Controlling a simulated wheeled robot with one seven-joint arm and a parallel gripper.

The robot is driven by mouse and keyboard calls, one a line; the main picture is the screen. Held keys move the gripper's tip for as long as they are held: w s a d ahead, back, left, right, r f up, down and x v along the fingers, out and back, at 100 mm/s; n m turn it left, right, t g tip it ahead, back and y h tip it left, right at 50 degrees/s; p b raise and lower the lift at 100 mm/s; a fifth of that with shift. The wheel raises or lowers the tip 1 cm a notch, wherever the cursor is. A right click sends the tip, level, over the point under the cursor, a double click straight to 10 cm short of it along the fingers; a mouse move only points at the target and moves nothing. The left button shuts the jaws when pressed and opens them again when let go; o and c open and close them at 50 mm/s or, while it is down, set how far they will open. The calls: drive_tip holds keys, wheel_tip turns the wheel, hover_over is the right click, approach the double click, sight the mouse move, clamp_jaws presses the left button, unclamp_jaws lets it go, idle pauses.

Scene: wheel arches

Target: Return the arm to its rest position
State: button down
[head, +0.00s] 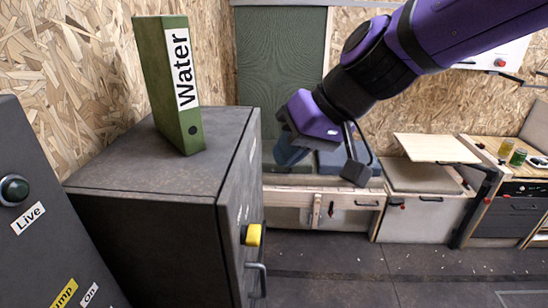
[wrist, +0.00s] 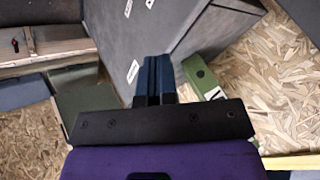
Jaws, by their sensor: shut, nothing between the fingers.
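My arm reaches in from the upper right of the head view, its purple links above the floor and right of the grey cabinet. My gripper (head: 287,153) hangs to the right of the cabinet, apart from it, its blue fingers pointing down and left. In the wrist view the gripper (wrist: 158,72) shows its two blue fingers side by side, shut, with nothing held.
A green "Water" binder (head: 162,90) stands on the grey cabinet (head: 140,170), which has a yellow knob (head: 253,235) and a handle. A dark "Live" panel (head: 45,220) is front left. A bench with a cushion (head: 422,176) and a kitchen unit stand behind. Floor (head: 340,265) is clear.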

drive_tip(key=s+d+r+m+t+h, duration=0.1)
drive_tip(key=s+d+m+h, duration=0.1)
drive_tip(key=d, duration=0.8)
drive_tip(key=s+d+r+m+t+h, duration=0.1)
drive_tip(key=s+d, duration=0.3)
drive_tip(key=d, duration=0.7)
drive_tip(key=s+d+r+m+t+h, duration=0.1)
drive_tip(key=d+m+h, duration=0.3)
drive_tip(key=d, duration=0.7)
drive_tip(key=shift+s+t, duration=0.5)
drive_tip(key=shift+s, duration=0.4)
drive_tip(key=shift+w+r, duration=0.1)
drive_tip(key=shift+r, duration=0.05)
